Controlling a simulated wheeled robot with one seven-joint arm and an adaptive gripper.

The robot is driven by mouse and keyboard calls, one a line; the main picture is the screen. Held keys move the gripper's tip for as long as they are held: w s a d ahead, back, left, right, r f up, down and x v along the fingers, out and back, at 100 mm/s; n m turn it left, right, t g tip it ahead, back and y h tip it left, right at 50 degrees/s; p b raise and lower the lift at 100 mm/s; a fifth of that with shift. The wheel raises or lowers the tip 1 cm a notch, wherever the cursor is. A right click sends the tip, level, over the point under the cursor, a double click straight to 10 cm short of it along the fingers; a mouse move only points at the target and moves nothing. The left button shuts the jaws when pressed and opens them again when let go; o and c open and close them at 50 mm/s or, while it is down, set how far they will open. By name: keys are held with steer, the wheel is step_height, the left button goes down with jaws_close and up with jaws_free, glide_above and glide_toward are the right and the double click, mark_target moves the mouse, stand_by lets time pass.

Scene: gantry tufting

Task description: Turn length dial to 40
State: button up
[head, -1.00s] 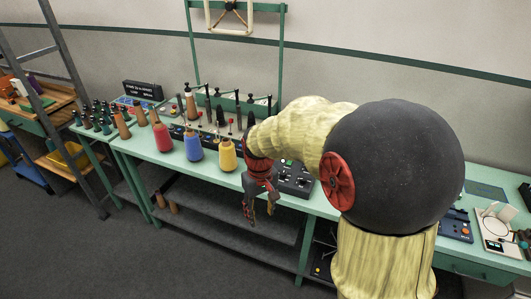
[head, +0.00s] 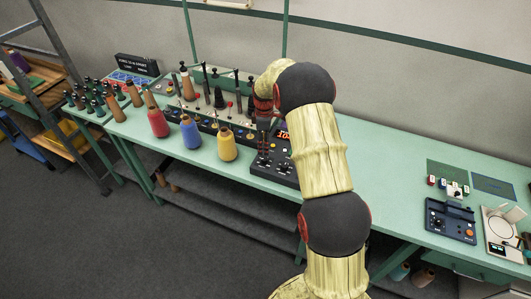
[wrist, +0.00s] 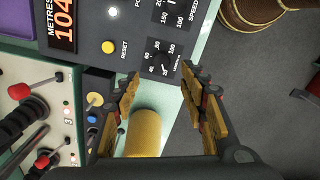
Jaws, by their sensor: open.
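The length dial (wrist: 160,65) is a small black knob on the dark control panel (wrist: 150,35), with a printed scale that includes 20, 40, 60, 80 and 100. Where its pointer sits is too small to read surely. My gripper (wrist: 163,92) is open and empty, and the dial shows just beyond the gap between its fingertips. In the head view my gripper (head: 263,157) points down over the panel (head: 284,172) at the table's front edge. My arm hides part of the panel there. I see no contact with the dial.
A speed dial (wrist: 175,8), a reset button (wrist: 108,47) and a red-lit metres display (wrist: 62,20) share the panel. A yellow cone (head: 227,143) stands close to the left of it, with blue (head: 190,132) and red (head: 157,123) cones farther left.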

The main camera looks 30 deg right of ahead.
mark_target(264, 158)
steer(key=shift+f+n, duration=0.15)
steer(key=shift+n, duration=0.35)
steer(key=shift+f, duration=0.4)
step_height(264, 158, down, 7)
steer(key=shift+r, duration=0.1)
steer(key=shift+c, duration=0.4)
jaws_close()
